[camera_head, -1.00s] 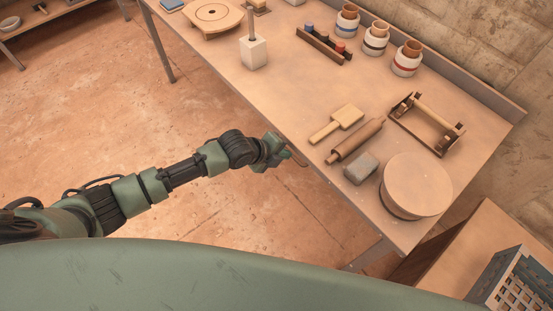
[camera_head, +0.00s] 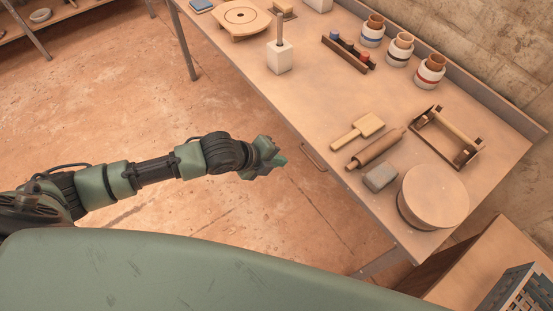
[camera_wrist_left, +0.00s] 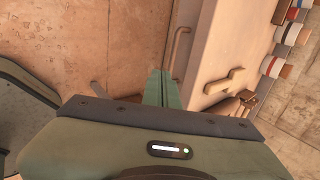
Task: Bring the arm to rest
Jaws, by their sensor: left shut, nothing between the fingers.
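My left arm reaches in from the left in the head view. Its gripper (camera_head: 276,161) is over the open floor, short of the table's front edge and apart from it. In the left wrist view the two green fingers (camera_wrist_left: 161,88) lie together, shut with nothing between them. The metal handle (camera_head: 314,156) on the table's front edge is just to the right of the gripper; it also shows in the left wrist view (camera_wrist_left: 180,50). My right gripper is not in view.
The table (camera_head: 330,110) holds a wooden paddle (camera_head: 358,131), a rolling pin (camera_head: 376,148), a grey block (camera_head: 380,178), a round slab (camera_head: 434,196), a wooden frame (camera_head: 447,137) and several jars (camera_head: 398,50) at the back. A crate (camera_head: 520,292) is at the lower right. The floor (camera_head: 140,110) is clear.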

